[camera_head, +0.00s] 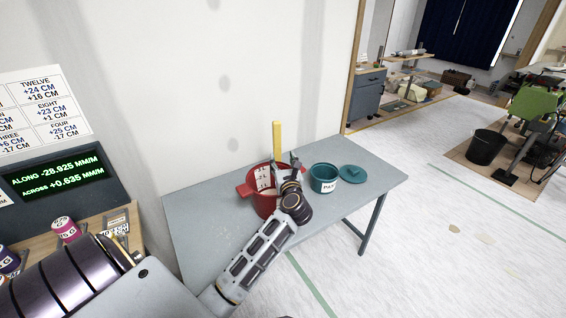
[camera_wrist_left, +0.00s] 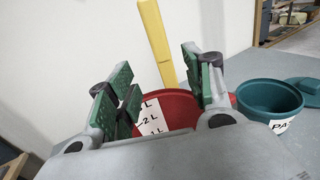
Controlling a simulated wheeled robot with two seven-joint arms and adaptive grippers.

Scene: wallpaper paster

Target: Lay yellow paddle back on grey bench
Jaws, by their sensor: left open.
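The yellow paddle (camera_head: 277,140) stands nearly upright in the red bucket (camera_head: 258,204), its lower part hidden inside. The bucket has a white label with volume marks and sits on the grey bench (camera_head: 200,232). My left gripper (camera_head: 284,165) is at the bucket, on the near side of the paddle. In the left wrist view its green-padded fingers (camera_wrist_left: 157,68) are spread and empty, with the paddle (camera_wrist_left: 155,42) beyond them, nearer the right finger. I cannot tell whether a finger touches the bucket. My right gripper is not in view.
A teal pot (camera_head: 324,184) with a white label stands right of the bucket, and a teal lid (camera_head: 353,173) lies beside it. The bench's left part and right end are bare. A wall rises behind the bench. A green-lit display (camera_head: 58,177) stands at the left.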

